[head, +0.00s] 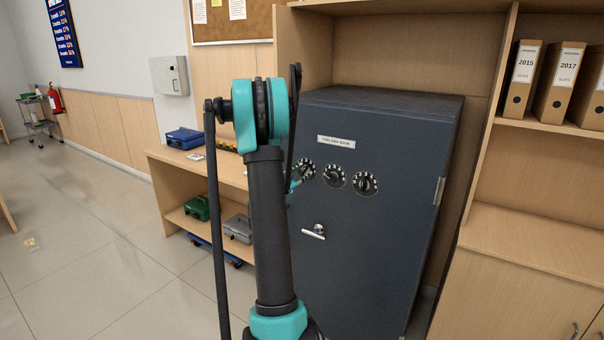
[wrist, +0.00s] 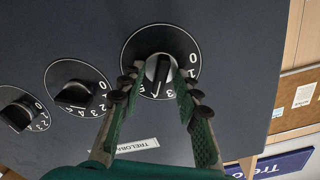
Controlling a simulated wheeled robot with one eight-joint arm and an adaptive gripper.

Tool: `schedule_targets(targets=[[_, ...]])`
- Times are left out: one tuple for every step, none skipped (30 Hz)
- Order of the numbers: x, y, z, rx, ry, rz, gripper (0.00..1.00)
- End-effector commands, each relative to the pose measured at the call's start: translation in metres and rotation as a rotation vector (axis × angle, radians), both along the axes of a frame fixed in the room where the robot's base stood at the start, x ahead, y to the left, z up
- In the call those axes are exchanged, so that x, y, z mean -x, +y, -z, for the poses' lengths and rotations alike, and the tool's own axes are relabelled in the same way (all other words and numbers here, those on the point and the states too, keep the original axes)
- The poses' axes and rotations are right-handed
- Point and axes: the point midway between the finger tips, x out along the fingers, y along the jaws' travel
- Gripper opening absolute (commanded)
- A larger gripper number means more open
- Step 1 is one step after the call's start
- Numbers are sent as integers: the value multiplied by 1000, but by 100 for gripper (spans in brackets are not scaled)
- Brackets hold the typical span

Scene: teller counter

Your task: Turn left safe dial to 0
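The left safe dial (head: 306,167) is a round black dial with white marks on the dark grey safe (head: 385,245). In the head view my gripper (head: 293,184) is at its left edge and partly hides it. In the wrist view the scene appears upside down, and the left dial (wrist: 160,40) is the largest and rightmost one. Its knob (wrist: 158,69) sits between my fingertips, with narrow gaps seeming to show beside it. Its pale pointer mark points down in the wrist view, near the 3 and away from the 0 at the right.
The middle dial (head: 335,176) and right dial (head: 365,183) sit close beside the left one. A safe handle (head: 314,232) is below them. A white name label (head: 336,142) is above. A low wooden table (head: 162,156) with boxes stands left of the safe.

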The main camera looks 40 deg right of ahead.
Motion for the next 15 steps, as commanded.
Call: schedule_targets(targets=[[0, 0, 0, 0, 0, 0, 33], [0, 0, 0, 0, 0, 0, 33], [0, 0, 0, 0, 0, 0, 28], [0, 0, 0, 0, 0, 0, 24], [0, 0, 0, 0, 0, 0, 20], [0, 0, 0, 0, 0, 0, 15], [0, 0, 0, 0, 0, 0, 12], [0, 0, 0, 0, 0, 0, 8], [0, 0, 0, 0, 0, 0, 3], [0, 0, 0, 0, 0, 0, 0], [0, 0, 0, 0, 0, 0, 0], [0, 0, 0, 0, 0, 0, 0], [0, 0, 0, 0, 0, 0, 0], [0, 0, 0, 0, 0, 1, 0], [0, 0, 0, 0, 0, 1, 0]])
